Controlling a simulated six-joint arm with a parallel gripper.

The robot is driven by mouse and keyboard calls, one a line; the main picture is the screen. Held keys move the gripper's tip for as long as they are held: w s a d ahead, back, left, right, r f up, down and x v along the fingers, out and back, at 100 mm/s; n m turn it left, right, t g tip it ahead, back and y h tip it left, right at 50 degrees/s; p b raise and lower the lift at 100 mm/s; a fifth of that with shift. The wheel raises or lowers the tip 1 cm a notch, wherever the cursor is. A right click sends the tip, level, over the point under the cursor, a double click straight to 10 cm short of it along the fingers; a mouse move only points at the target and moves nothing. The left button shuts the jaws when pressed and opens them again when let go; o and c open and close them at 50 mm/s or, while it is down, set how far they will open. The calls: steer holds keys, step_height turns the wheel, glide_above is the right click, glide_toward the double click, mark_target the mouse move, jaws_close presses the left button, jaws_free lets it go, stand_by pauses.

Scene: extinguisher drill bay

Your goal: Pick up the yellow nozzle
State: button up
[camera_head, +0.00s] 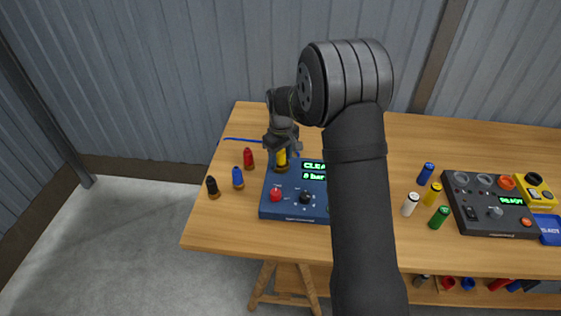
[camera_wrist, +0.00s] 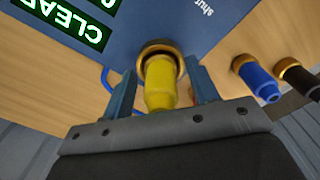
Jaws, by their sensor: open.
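The yellow nozzle (camera_head: 281,157) stands upright at the back left corner of the blue control box (camera_head: 266,200). In the wrist view the yellow nozzle (camera_wrist: 160,84) sits at a brass ring (camera_wrist: 161,50) on the box. My gripper (camera_head: 283,146) is above the nozzle, pointing down. In the wrist view my gripper (camera_wrist: 162,88) is open, with one blue-grey finger on each side of the nozzle. A gap shows between nozzle and left finger; whether the right finger touches cannot be told. My arm hides the right part of the box.
Red (camera_head: 248,158), blue (camera_head: 238,177) and black (camera_head: 212,186) nozzles stand left of the box. The back middle of the wooden table (camera_head: 440,140) is clear.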

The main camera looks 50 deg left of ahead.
steer(key=c, duration=1.1)
steer(key=shift+r, duration=0.1)
steer(key=shift+r, duration=0.1)
